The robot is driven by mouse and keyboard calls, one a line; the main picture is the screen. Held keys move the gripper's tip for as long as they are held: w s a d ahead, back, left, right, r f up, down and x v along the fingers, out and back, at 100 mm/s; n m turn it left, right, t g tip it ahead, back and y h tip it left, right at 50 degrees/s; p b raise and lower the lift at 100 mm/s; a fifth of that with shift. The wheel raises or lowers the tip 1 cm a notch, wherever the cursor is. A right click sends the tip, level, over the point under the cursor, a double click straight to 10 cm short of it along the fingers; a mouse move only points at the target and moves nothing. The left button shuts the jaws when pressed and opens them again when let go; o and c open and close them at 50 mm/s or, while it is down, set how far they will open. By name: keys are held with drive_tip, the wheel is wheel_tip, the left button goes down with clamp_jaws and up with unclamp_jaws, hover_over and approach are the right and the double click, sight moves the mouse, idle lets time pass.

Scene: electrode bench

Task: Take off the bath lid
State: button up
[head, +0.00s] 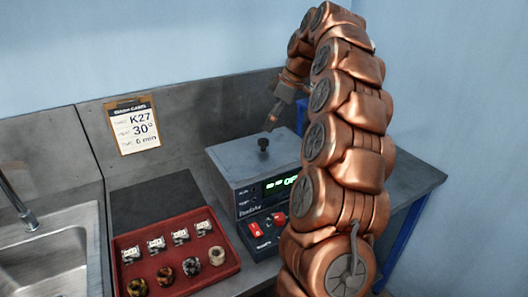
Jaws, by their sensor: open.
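The bath (245,190) is a grey box on the bench with a lit green display on its front. Its flat grey lid (235,157) lies on top, with a black knob (263,146) standing up in the middle. My gripper (272,122) is open and hangs above and slightly to the right of the knob, seemingly apart from it. Only part of the gripper shows, and I see nothing in it. My copper arm covers the right side of the bath and part of the display.
A red tray (183,279) with several labelled pieces and several round pieces stands front left. A dark panel (150,200) lies behind it. A small control box with red buttons (256,229) sits before the bath. A sink (45,262) is far left. A card (132,124) hangs behind.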

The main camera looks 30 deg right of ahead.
sight(263, 140)
drive_tip(key=shift+p+x, duration=0.35)
drive_tip(key=shift+x, duration=0.95)
drive_tip(key=shift+w+a+f+p, duration=0.1)
drive_tip(key=shift+a+f+p, duration=0.25)
drive_tip(key=shift+f, duration=0.3)
drive_tip(key=shift+a+f+p, duration=0.1)
drive_tip(key=shift+f+p, duration=0.35)
drive_tip(key=shift+f, duration=0.2)
drive_tip(key=shift+p+x, duration=0.35)
drive_tip(key=shift+x, duration=0.9)
clamp_jaws()
